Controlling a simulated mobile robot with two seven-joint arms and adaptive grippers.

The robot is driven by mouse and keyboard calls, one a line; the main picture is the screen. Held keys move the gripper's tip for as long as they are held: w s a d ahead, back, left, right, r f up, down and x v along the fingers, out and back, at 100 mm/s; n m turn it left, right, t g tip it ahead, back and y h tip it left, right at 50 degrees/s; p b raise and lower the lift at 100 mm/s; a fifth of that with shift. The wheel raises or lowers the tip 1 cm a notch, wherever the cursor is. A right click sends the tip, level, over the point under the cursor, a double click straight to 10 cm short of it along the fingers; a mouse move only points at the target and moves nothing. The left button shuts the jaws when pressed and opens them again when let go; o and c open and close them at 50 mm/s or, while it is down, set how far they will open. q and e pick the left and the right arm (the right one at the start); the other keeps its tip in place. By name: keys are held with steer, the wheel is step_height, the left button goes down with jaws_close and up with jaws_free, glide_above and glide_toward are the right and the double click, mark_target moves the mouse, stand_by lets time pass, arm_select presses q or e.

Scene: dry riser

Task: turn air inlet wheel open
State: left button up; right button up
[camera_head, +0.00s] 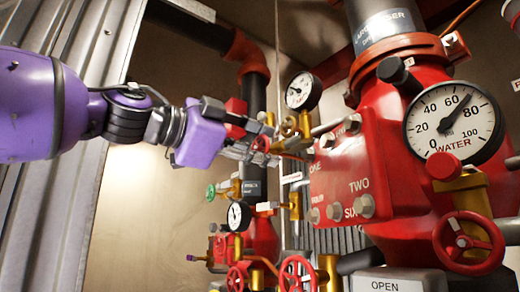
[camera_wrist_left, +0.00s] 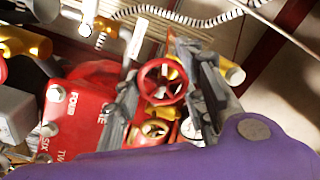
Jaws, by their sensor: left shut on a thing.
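My left gripper (camera_head: 262,146) reaches in from the left in the head view, in front of the brass fittings below a small gauge. It is shut on a small red handwheel (camera_wrist_left: 162,82), which shows between its two grey fingers in the left wrist view. The same wheel (camera_head: 262,143) shows only in part in the head view, largely covered by the gripper. No label that names this wheel as the air inlet is readable. My right gripper is in neither view.
A large red valve body (camera_head: 365,180) with a WATER gauge (camera_head: 453,122) fills the right. A small gauge (camera_head: 303,91) sits just above the gripper. Lower down are a green wheel (camera_head: 211,192), another gauge (camera_head: 238,216) and a large red wheel (camera_head: 468,243). Corrugated metal (camera_head: 60,160) stands at left.

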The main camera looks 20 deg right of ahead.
arm_select(q)
steer(key=shift+f, duration=0.35)
steer(key=o, duration=1)
steer(key=shift+o, duration=0.6)
steer(key=shift+r, duration=0.15)
steer(key=v, duration=1.2)
